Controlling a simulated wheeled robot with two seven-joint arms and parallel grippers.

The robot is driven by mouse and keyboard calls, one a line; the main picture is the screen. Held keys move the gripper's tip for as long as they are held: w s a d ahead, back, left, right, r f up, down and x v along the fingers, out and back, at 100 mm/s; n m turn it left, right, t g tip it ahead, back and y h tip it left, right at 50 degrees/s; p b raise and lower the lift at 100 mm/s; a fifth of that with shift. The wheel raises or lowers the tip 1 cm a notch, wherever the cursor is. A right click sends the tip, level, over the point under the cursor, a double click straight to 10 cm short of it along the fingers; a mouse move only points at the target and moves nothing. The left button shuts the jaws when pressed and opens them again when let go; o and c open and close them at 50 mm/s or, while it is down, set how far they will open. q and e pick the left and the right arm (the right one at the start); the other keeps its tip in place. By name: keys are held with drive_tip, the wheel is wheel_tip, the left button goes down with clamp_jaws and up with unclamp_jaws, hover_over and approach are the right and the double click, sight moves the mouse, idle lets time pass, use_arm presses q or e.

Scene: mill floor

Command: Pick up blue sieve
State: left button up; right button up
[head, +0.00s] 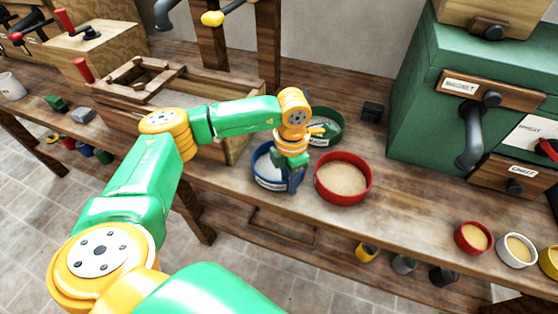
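The blue sieve (262,181) stands on the wooden bench, left of a red sieve (343,194) that holds tan grain or meal. Its inside looks pale. My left gripper (293,185) points down at the right rim of the blue sieve and hides part of that side. The fingers are small here, and I cannot tell whether they are closed on the rim or apart around it. My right gripper is not in view.
A green sieve (327,138) stands just behind the gripper. A wooden box frame (232,148) is at left. A green cabinet (424,125) with drawers fills the right. Small bowls, one red (462,243), line the front right edge. The bench right of the red sieve is clear.

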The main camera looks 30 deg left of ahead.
use_arm(q)
drive_tip(key=shift+w+f, duration=0.25)
drive_tip(key=shift+f, duration=0.05)
drive_tip(key=shift+s+d+r, duration=0.1)
clamp_jaws()
idle(1.0)
